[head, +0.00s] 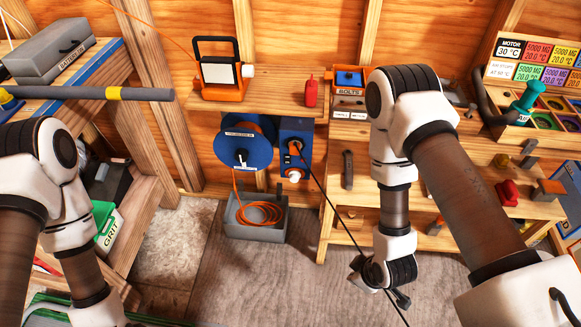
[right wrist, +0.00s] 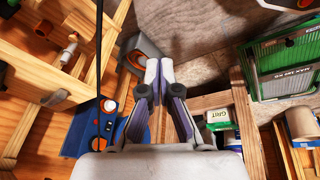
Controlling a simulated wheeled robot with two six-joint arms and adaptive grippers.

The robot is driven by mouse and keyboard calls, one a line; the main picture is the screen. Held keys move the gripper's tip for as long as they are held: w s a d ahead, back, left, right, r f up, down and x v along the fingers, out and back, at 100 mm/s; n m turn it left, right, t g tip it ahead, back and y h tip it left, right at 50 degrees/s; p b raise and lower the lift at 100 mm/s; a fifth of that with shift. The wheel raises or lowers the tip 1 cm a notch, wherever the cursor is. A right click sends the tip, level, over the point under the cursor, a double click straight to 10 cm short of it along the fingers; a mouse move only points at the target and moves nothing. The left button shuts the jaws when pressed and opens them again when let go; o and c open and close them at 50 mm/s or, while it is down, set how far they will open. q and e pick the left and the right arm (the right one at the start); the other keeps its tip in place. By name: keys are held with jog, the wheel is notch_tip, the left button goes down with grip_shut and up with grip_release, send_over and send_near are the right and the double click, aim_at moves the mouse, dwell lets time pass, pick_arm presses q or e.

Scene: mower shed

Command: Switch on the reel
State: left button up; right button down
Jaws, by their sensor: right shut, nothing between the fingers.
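The blue reel (head: 243,145) hangs under the wooden shelf in the head view, its orange cable running down to a coil. Beside it on the right is a blue box (head: 288,181) with an orange-ringed socket (head: 295,148) and a red-and-white knob (head: 294,174). A black cord runs from the socket down to the lower right. The box also shows in the right wrist view (right wrist: 82,142), left of the fingers. My right gripper (right wrist: 158,62) is shut and empty, apart from the box; in the head view it is low, right of the box. My left gripper is out of view.
A grey bin (head: 238,228) with the coiled orange cable (head: 258,212) stands below the reel. A work lamp (head: 219,72) and a red bottle (head: 311,91) stand on the shelf above. The workbench (head: 346,222) is at right. Floor in front of the bin is clear.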

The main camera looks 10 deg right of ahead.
jog(key=w+a+f+n+t+y+b, duration=0.1)
jog(key=w+n+t+b, duration=0.5)
jog(key=w+b, duration=0.6)
jog(key=w+a+f+n+t+y+b, duration=0.2)
jog(key=w+f+n+t+y+b, duration=0.2)
jog(key=w+n+b, duration=0.4)
jog(key=w+t+y+b, duration=0.1)
jog(key=w+b, duration=0.4)
jog(key=w, duration=0.6)
jog(key=shift+w+f+n+t, duration=0.25)
jog(key=shift+n+t, duration=0.15)
jog(key=b, duration=0.4)
send_near(284, 163)
jog(key=w+a, duration=0.2)
jog(key=a, duration=0.2)
jog(key=shift+w+d+f, duration=0.15)
jog(key=shift+w+d, duration=0.15)
jog(key=shift+w, duration=0.3)
jog(key=shift+w+d+f, duration=0.15)
jog(key=shift+w+d, duration=0.15)
jog(key=shift+w, duration=0.35)
jog(key=shift+w+d, duration=0.15)
jog(key=shift+w, duration=0.35)
